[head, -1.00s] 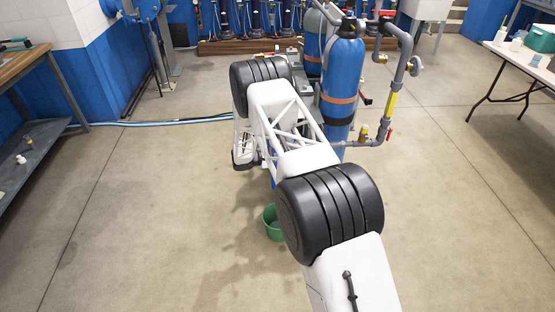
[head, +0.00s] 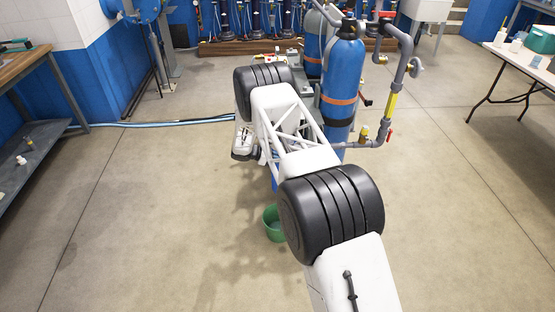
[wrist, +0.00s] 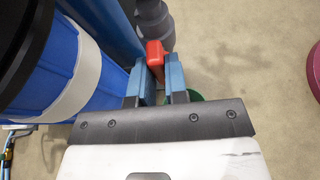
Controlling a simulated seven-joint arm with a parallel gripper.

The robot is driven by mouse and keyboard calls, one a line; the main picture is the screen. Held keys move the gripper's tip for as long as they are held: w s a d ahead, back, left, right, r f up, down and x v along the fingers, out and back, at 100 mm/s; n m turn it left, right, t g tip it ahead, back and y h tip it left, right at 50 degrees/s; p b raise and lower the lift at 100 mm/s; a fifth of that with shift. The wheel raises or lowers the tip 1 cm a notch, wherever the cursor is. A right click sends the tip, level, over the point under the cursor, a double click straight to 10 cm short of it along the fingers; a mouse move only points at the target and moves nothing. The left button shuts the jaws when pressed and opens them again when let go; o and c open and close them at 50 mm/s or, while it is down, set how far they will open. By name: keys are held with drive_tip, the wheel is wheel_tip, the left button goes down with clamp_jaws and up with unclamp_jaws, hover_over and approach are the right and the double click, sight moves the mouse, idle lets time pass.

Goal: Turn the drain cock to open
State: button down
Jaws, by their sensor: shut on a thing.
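In the wrist view, my gripper (wrist: 160,88) has its two blue fingers shut on a red handle (wrist: 156,54), which I take to be the drain cock's. The handle's far end sticks out past the fingertips, beside a grey pipe fitting (wrist: 152,18). The cock's body is hidden. In the head view, my arm covers the handle and the fingers. A green bucket (head: 272,226) stands on the floor in the head view, partly behind my arm. A bit of green also shows behind the right finger in the wrist view.
A blue column (head: 340,85) with orange and black bands stands close to my arm, with grey piping (head: 405,75) on its right. A workbench (head: 20,65) is at the left and a white table (head: 515,60) at the right. The floor between is open.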

idle(0.4)
drive_tip(key=c, duration=1.1)
unclamp_jaws()
drive_tip(key=shift+c, duration=0.2)
drive_tip(key=shift+a, duration=0.1)
drive_tip(key=v, duration=0.7)
drive_tip(key=shift+a, duration=0.35)
drive_tip(key=shift+r, duration=0.2)
